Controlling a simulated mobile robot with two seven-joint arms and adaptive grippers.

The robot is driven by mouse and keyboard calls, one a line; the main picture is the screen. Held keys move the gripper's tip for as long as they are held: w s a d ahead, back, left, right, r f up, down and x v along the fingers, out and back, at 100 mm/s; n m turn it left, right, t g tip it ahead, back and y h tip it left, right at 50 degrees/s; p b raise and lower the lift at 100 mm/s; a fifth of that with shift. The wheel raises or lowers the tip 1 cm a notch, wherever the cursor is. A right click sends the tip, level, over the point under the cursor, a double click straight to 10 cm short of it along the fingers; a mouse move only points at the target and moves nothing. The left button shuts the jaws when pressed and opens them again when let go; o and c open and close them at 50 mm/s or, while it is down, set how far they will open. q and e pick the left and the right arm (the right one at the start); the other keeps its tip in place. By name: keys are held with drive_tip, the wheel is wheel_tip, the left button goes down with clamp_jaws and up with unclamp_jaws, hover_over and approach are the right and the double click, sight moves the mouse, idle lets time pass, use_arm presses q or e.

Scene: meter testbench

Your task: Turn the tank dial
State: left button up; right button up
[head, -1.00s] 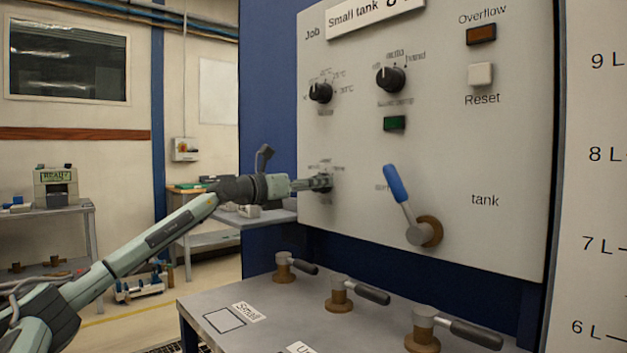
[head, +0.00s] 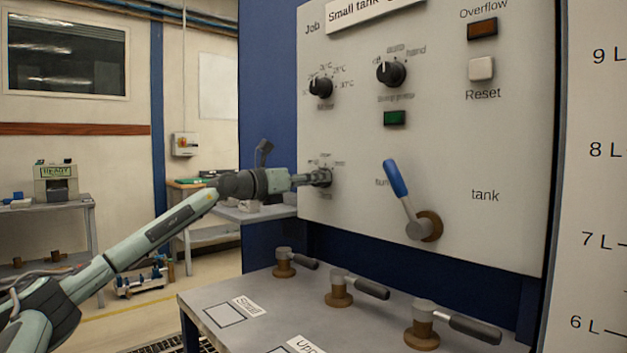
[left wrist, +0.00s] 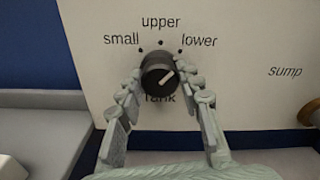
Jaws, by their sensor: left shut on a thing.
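The tank dial (left wrist: 158,76) is a round black knob with a white pointer line, on the pale panel above the partly covered word "Tank". Labels "small", "upper" and "lower" with dots sit around its top. The pointer slants up to the right, toward the "lower" side. My left gripper (left wrist: 162,88) has one finger on each side of the dial and is shut on it. In the head view my left gripper (head: 308,180) reaches the panel from the left and partly hides the tank dial (head: 324,178). My right gripper is not in view.
The panel (head: 450,120) also carries two other black knobs (head: 391,73) (head: 321,87), a green button (head: 395,118), and a blue-handled lever (head: 397,180) right of the gripper. Below, several valves with dark handles (head: 338,290) stand on a grey bench (head: 205,297).

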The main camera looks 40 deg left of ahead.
use_arm(q)
drive_tip(key=shift+n+p, duration=1.8)
drive_tip(key=shift+n, duration=2.4)
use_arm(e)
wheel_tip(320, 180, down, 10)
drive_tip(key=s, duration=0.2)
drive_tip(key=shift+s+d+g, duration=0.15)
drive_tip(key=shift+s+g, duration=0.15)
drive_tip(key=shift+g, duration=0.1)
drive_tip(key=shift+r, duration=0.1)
use_arm(q)
drive_tip(key=o, duration=1.2)
drive_tip(key=shift+c, duration=0.2)
drive_tip(key=shift+r, duration=0.1)
wheel_tip(320, 180, up, 9)
drive_tip(key=shift+d+f, duration=0.1)
drive_tip(key=shift+d, duration=0.05)
drive_tip(key=shift+r, duration=0.55)
